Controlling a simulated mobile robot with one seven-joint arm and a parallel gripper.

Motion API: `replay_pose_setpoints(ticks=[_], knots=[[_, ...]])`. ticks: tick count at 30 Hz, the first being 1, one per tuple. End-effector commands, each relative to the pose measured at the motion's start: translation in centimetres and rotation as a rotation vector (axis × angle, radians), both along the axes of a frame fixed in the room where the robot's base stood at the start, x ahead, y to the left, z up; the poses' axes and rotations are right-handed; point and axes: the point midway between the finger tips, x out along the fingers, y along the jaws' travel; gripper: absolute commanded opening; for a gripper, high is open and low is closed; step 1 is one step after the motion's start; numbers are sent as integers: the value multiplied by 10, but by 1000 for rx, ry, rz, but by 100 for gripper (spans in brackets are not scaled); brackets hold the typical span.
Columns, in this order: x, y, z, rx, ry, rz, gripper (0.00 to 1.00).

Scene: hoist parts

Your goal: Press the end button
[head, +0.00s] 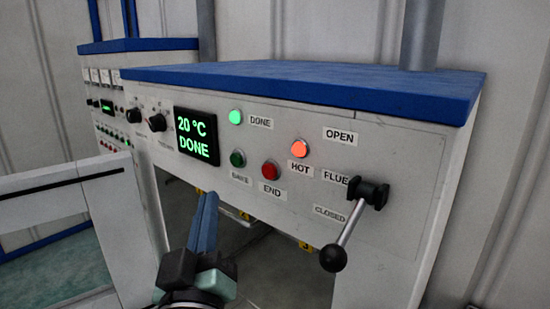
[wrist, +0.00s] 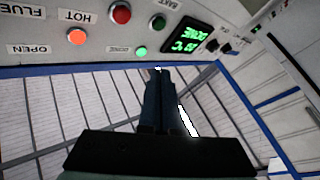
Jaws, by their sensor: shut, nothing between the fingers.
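The red end button (head: 269,170) sits on the white panel above its "END" label, right of a dark green button (head: 237,159) marked "BAKE". The red button (wrist: 121,12) also shows at the top of the upside-down wrist view, its label out of frame. My gripper (head: 207,196) is shut and empty, its blue fingers pointing up in front of the panel, lower left of the red button. In the wrist view the fingertips (wrist: 157,72) appear apart from the button. The display (head: 196,137) reads "20 °C DONE".
A green lamp (head: 236,117) marked "DONE" and a red-orange lamp (head: 299,148) marked "HOT" are lit. A black-knobbed flue lever (head: 352,222) sticks out at the right, pointing down toward "CLOSED". Two black knobs are left of the display. A second panel (head: 107,110) stands behind left.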

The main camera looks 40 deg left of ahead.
Motion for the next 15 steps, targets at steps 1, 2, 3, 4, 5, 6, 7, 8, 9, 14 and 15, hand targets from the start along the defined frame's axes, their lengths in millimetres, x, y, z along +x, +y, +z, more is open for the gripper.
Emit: replay_pose_setpoints(ticks=[1,2,3,4,5,6,7,8,9,14,15], knots=[[0,0,-1,0,0,0,0],[0,0,-1,0,0,0,0],[0,0,-1,0,0,0,0],[0,0,-1,0,0,0,0],[0,0,-1,0,0,0,0],[0,0,-1,0,0,0,0],[0,0,-1,0,0,-1,0],[1,0,-1,0,0,-1,0],[2,0,-1,0,0,-1,0],[15,-1,-1,1,0,-3,0],[20,-2,-1,1,-1,-3,0]])
